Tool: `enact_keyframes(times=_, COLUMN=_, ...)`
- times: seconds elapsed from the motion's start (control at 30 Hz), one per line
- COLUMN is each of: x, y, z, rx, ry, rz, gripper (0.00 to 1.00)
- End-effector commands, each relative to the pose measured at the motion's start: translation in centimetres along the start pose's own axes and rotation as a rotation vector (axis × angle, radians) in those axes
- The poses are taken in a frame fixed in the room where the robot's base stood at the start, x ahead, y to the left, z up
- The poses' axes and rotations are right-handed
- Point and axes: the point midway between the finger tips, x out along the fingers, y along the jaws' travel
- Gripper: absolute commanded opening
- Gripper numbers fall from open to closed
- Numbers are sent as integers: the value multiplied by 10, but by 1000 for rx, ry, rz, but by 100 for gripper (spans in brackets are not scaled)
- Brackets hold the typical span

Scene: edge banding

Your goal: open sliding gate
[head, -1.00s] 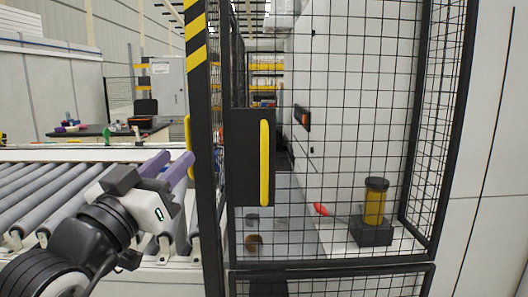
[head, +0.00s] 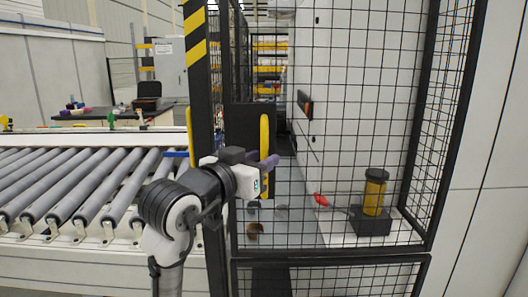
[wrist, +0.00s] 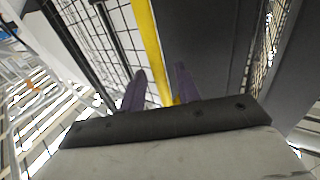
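The sliding gate is a black-framed mesh panel (head: 340,125). A black plate (head: 240,125) on its left side carries an upright yellow handle bar (head: 264,133). My gripper (head: 268,166) is at the lower part of this handle, its purple fingers crossing in front of it. In the wrist view my gripper (wrist: 160,90) is open, and the yellow handle (wrist: 150,45) runs down between its two fingers. A gap shows between the left finger and the handle; the right finger looks close to it. Whether it touches is unclear.
A black post with yellow stripes (head: 195,50) stands just left of the gate. A roller conveyor (head: 75,190) fills the left. Behind the mesh are a yellow and black cylinder device (head: 373,195) and a red object (head: 320,200). A white wall (head: 500,120) is at right.

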Motion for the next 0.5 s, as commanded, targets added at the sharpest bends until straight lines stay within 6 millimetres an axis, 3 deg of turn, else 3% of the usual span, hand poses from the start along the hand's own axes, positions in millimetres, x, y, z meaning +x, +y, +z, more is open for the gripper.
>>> enact_keyframes(times=0.2, x=17, y=0, z=0, rx=0, ry=-1, rz=0, gripper=32)
enact_keyframes(times=0.5, x=18, y=0, z=0, rx=0, ry=0, rz=-1, gripper=31)
